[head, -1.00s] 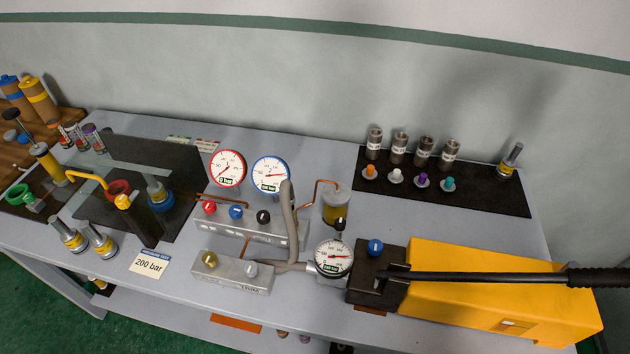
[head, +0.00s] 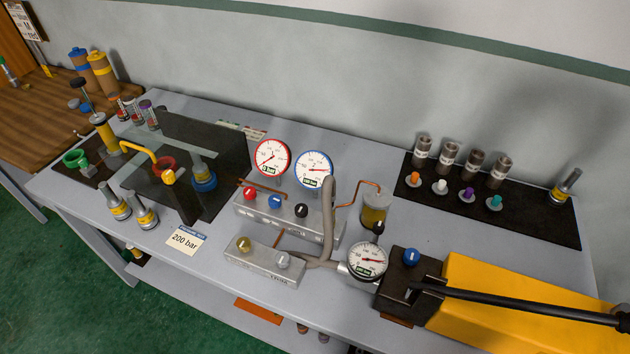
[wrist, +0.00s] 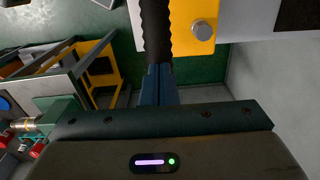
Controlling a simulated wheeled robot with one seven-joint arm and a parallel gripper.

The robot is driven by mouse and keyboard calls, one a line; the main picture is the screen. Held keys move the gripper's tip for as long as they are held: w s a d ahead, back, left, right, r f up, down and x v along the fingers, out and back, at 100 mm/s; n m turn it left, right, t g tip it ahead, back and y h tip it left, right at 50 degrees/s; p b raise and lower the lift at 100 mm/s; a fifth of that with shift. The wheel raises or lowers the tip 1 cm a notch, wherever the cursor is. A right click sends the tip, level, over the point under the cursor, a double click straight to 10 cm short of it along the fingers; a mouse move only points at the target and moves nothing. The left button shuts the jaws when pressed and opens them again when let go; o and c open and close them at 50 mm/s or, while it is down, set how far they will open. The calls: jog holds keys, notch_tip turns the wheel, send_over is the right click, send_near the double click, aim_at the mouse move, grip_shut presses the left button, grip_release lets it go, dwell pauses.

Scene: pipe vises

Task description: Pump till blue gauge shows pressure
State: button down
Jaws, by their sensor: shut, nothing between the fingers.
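The yellow hand pump (head: 480,290) sits at the table's right front. Its long black lever (head: 530,303) runs low across the body to the right edge of the head view. The blue-rimmed gauge (head: 314,170) has its needle pointing right above a green readout too small to read surely. The red-rimmed gauge (head: 271,157) has its needle at the lower left. The pump's own gauge (head: 367,260) has its needle pointing right. My gripper (wrist: 158,72) shows only in the wrist view, blue fingers shut and empty. The black lever grip (wrist: 156,30) lies just beyond the fingertips; contact is unclear.
Red, blue and black knobs top the valve block (head: 262,212) beside the gauges. A blue knob (head: 411,257) is on the pump head. A "200 bar" card (head: 185,239) lies left. Vises and fittings crowd the left; several cylinders stand on a black mat (head: 530,218).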

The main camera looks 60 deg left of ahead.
jog(key=shift+f, duration=0.5)
jog(key=shift+s+a+r+p, duration=0.15)
jog(key=shift+r+p, duration=0.4)
jog(key=shift+r, duration=0.3)
jog(key=shift+s+a+r+p, duration=0.1)
jog(key=shift+r+p, duration=0.4)
jog(key=shift+r, duration=0.3)
jog(key=shift+f, duration=0.1)
notch_tip(320, 180, up, 5)
jog(key=shift+p, duration=0.3)
